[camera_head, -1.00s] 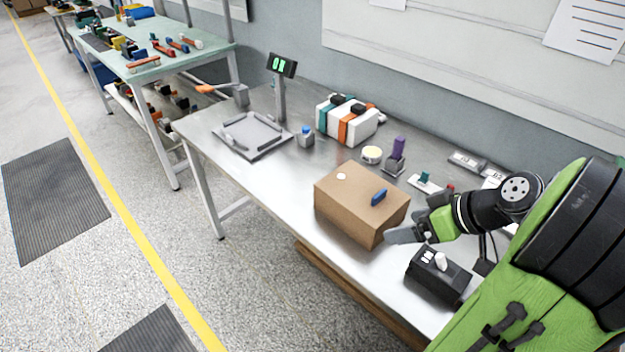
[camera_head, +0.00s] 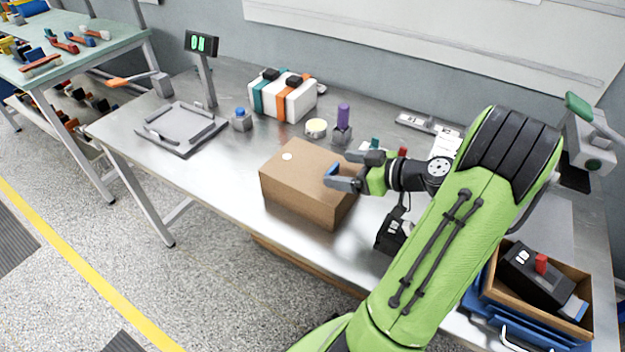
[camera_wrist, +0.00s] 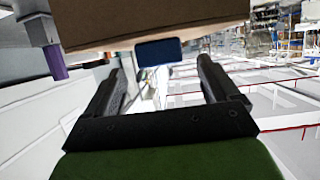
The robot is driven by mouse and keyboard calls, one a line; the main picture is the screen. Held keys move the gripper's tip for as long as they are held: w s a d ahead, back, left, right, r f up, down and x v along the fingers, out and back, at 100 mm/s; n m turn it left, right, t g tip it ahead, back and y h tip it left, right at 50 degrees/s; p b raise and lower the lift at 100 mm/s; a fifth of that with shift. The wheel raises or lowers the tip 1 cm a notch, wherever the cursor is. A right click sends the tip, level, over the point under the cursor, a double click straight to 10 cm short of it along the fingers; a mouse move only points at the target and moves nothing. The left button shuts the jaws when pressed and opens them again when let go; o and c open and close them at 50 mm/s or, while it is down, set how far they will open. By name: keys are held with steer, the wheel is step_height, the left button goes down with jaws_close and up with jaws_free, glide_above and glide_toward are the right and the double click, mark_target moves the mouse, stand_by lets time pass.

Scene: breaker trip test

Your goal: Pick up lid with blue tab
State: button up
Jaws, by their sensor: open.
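The cardboard-brown box lid (camera_head: 300,176) sits on the metal bench in the head view. Its blue tab (camera_head: 332,168) stands on the top near the right edge and is partly covered by my gripper. My gripper (camera_head: 343,171) is open, with its fingers around or just beside the tab; I cannot tell whether they touch it. In the wrist view the blue tab (camera_wrist: 158,51) shows ahead, between the two fingers and beyond their tips, against the brown lid (camera_wrist: 150,22). My gripper (camera_wrist: 162,75) has nothing between its fingers near the palm.
A purple-topped block (camera_head: 343,117), a round yellow-white piece (camera_head: 316,127) and a blue-capped block (camera_head: 241,120) stand behind the box. A grey tray fixture (camera_head: 180,128) is at the left. A black switch unit (camera_head: 391,235) stands close to the right, partly behind my arm.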

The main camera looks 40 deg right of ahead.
mark_target(333, 168)
steer(key=x, duration=0.4)
steer(key=shift+f+b, duration=0.1)
steer(key=shift+b, duration=0.2)
steer(key=c, duration=1.4)
